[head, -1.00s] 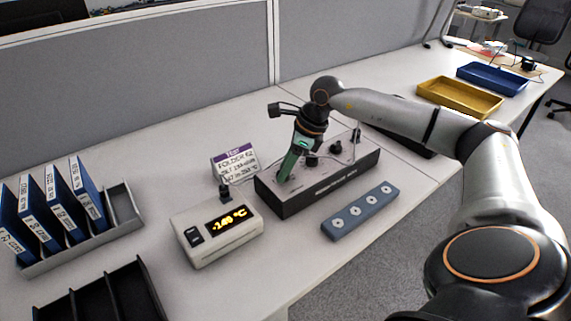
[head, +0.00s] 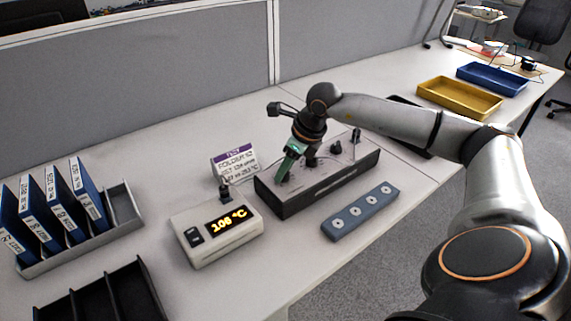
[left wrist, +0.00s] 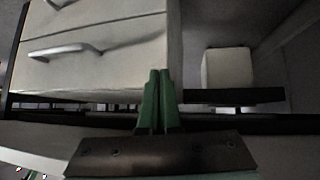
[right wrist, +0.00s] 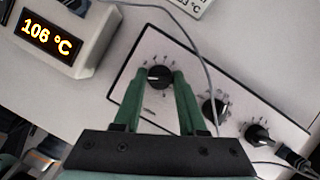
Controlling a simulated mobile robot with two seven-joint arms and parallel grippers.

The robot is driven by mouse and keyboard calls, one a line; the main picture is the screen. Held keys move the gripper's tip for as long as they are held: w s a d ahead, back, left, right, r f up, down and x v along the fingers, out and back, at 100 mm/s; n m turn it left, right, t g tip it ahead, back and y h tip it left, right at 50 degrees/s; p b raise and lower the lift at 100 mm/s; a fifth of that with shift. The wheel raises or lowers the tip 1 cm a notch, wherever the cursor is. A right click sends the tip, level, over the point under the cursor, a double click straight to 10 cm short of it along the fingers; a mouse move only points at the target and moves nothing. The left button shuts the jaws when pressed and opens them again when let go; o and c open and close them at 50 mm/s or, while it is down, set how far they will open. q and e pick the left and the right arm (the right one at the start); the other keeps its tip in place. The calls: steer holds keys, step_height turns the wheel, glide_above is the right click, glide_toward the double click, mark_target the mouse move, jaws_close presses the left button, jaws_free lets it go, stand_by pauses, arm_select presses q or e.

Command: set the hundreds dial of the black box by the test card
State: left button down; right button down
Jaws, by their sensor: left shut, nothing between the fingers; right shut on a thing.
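The black box (head: 320,189) stands on the table, with several dials on its pale top panel. My right gripper (head: 286,172) comes down over the panel's left end. In the right wrist view its green fingers (right wrist: 160,82) are shut on a black dial (right wrist: 160,76), the one nearest the display unit; two more dials (right wrist: 212,108) (right wrist: 258,133) sit to its right. The test card (head: 234,163), with a purple header, stands behind the box; its small lines are hard to read. My left gripper (left wrist: 159,98) is shut and empty, away from the box, before a drawer front.
A beige display unit (head: 217,236) reading 106 °C stands left of the box, with a cable running to the box. A blue-grey block (head: 360,212) lies in front. Folders (head: 60,205) in a rack stand left; yellow (head: 459,98) and blue (head: 492,78) trays lie at back right.

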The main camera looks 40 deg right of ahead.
steer(key=shift+m+h, duration=0.4)
steer(key=shift+m, duration=0.6)
steer(key=shift+c, duration=2.3)
jaws_free()
steer(key=a+p+v, duration=0.1)
steer(key=v, duration=1.1)
steer(key=shift+s+d+r, duration=0.2)
steer(key=shift+d, duration=0.2)
